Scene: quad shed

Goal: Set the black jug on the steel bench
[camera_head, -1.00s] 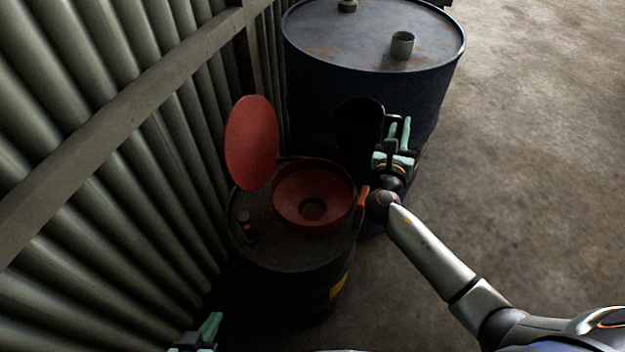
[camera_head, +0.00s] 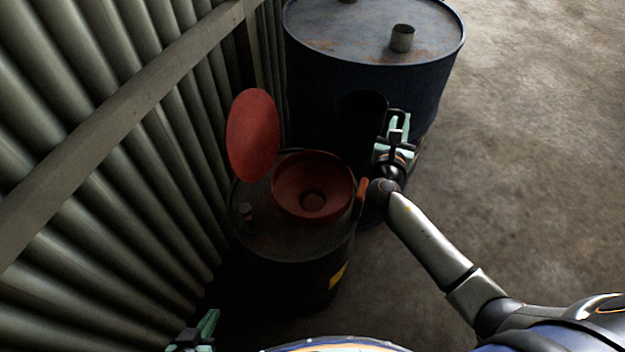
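A dark, open-topped vessel (camera_head: 361,118), which looks like the black jug, shows against the near side of the blue drum. It blends into the shadow, and what it rests on is hidden. My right gripper (camera_head: 397,125) is at its right side, with its green fingers close to or touching it. A dark loop shows at the fingers, but I cannot tell whether they are closed on it. My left gripper (camera_head: 208,325) is at the bottom edge, away from the jug and partly cut off; its opening is unclear. No steel bench is in view.
A corrugated wall (camera_head: 120,200) closes the left; concrete floor (camera_head: 540,150) is clear at right.

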